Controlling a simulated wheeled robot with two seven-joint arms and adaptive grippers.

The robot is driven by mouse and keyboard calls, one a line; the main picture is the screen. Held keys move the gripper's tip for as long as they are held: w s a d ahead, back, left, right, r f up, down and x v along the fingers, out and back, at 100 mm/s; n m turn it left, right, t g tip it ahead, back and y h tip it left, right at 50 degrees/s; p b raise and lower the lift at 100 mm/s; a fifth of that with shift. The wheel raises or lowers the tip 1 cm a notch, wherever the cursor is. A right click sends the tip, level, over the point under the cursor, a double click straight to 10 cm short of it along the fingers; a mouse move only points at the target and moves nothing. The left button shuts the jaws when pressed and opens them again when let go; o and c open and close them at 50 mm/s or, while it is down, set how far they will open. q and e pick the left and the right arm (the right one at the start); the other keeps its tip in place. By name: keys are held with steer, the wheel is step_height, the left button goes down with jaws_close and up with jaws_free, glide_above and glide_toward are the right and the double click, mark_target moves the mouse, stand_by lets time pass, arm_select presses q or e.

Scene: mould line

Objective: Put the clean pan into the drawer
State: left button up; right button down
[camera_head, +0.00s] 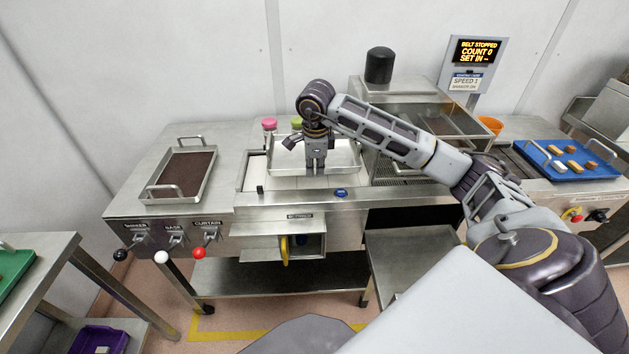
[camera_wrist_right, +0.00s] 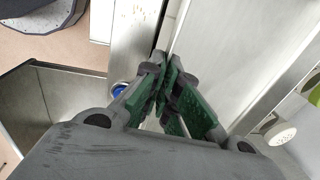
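The clean pan (camera_head: 343,157) is a shallow, bare metal tray on the middle of the depositor bench in the head view. Its pale flat inside fills the upper right of the wrist view (camera_wrist_right: 230,35). My right gripper (camera_head: 316,171) points down at the pan's near rim; its green-padded fingers (camera_wrist_right: 165,80) are nearly together there, apparently with the thin rim between them. The contact itself is partly hidden. Below, the bench front has a box-like opening (camera_head: 309,246) with a yellow part in it; I cannot tell whether this is the drawer. My left gripper is out of view.
A pan of brown material (camera_head: 184,172) lies on the bench's left. Levers with black, white and red knobs (camera_head: 199,253) stick out in front. A blue button (camera_head: 341,193) is by the pan. A blue tray (camera_head: 570,160) stands right. A low metal table (camera_head: 410,262) stands before the bench.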

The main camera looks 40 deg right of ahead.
mark_target(315, 188)
steer(key=shift+f, duration=2.55)
steer(key=c, duration=1.9)
jaws_free()
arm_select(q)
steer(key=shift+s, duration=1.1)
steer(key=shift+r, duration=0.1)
